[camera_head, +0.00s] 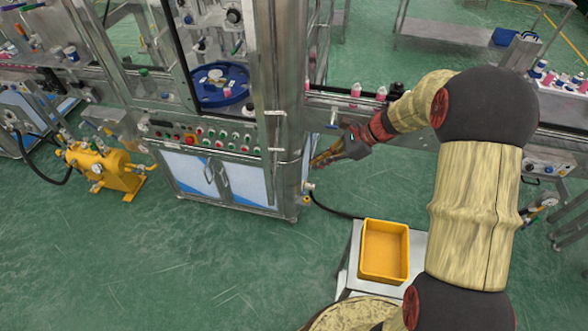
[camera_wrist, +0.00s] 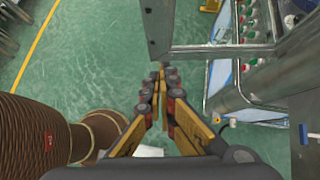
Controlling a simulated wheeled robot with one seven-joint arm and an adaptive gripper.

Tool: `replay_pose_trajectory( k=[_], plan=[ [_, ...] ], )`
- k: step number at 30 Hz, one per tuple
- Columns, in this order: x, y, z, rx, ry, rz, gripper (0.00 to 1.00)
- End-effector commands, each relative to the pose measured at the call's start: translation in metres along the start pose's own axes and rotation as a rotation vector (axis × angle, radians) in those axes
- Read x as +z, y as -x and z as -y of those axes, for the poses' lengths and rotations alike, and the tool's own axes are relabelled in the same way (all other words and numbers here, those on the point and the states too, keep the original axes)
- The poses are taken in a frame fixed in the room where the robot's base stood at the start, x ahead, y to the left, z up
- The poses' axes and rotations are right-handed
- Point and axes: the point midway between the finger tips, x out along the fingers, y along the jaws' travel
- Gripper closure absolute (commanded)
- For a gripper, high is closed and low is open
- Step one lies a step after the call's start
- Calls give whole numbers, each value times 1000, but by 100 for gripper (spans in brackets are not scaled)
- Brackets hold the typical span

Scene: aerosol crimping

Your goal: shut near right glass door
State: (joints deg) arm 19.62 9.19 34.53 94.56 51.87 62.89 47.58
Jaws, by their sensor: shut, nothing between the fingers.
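The steel-framed near right glass door (camera_head: 272,60) seems to be the upright panel at the machine's front right corner, seen nearly edge-on in the head view. It appears to stand open, though how far is hard to tell. In the wrist view a steel frame corner (camera_wrist: 157,30) with a bottom rail (camera_wrist: 215,49) is close ahead, likely the same door. My gripper (camera_head: 315,162) is beside the machine's right corner, low and right of the door. Its fingers (camera_wrist: 161,70) are shut and empty, just below the frame corner; contact cannot be told.
Below the door is the button panel (camera_head: 215,138), above blue-and-white cabinet doors (camera_head: 183,172) with handles. A conveyor with pink bottles (camera_head: 356,90) runs right of the machine. A yellow bin (camera_head: 384,250) is on a small table in front. Green floor is free at front left.

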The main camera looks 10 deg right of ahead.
Motion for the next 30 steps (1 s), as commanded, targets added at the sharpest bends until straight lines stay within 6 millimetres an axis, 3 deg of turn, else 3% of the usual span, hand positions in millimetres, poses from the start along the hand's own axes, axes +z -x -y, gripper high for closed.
replay_pose_trajectory(
  k=[5,17,24,30],
  plan=[
    [0,-22,-2,5,-3,0,100],
    [-1,-100,-2,7,0,-2,100],
    [22,-120,-2,4,3,-1,100],
    [27,-126,-1,3,2,-2,100]
  ],
)
